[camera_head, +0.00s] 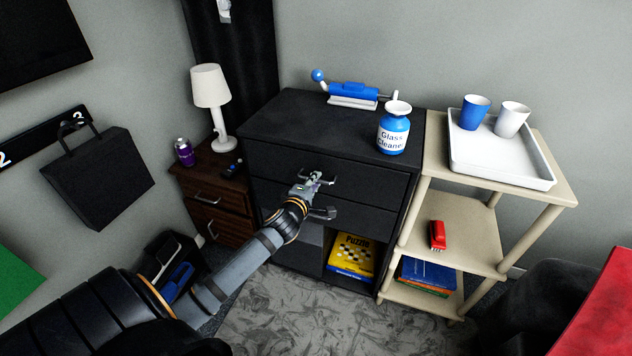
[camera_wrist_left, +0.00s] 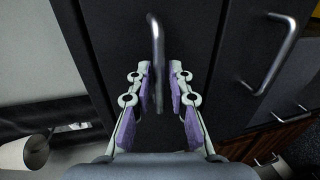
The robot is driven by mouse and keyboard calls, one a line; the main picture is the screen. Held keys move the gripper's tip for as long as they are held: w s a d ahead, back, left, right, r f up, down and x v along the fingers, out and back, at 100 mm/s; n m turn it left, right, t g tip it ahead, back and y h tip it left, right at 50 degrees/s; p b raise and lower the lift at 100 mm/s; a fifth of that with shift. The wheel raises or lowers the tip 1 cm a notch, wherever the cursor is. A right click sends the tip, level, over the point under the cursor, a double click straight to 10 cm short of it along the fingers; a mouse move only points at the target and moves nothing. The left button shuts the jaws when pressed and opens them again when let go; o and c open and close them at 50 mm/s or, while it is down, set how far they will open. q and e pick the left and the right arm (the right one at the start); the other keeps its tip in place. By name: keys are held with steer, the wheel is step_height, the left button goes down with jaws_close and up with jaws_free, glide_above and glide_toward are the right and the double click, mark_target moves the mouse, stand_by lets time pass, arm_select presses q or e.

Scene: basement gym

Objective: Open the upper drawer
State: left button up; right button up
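The black cabinet's upper drawer (camera_head: 369,184) is closed, its front flush with the cabinet. Its metal handle (camera_wrist_left: 154,40) shows in the left wrist view, partly between my fingers. My left gripper (camera_head: 316,180) is at this handle in the head view and covers most of it. In the left wrist view the left gripper (camera_wrist_left: 160,88) has its two purple-padded fingers apart, one on each side of the handle, with a gap still visible. The lower drawer (camera_head: 368,217) is closed below, and its handle (camera_wrist_left: 270,52) shows to the right in the wrist view. My right gripper is not in view.
A blue glass cleaner bottle (camera_head: 393,130) and a blue-and-white device (camera_head: 352,92) stand on the cabinet. A brown nightstand (camera_head: 222,191) with a lamp (camera_head: 211,90) is at left. A beige shelf (camera_head: 470,228) with a white tray (camera_head: 505,163) stands close at right.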

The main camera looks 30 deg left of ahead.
arm_select(q)
steer(key=shift+w+a+f, duration=0.1)
steer(key=shift+w+f, duration=0.05)
steer(key=shift+w, duration=0.5)
jaws_close()
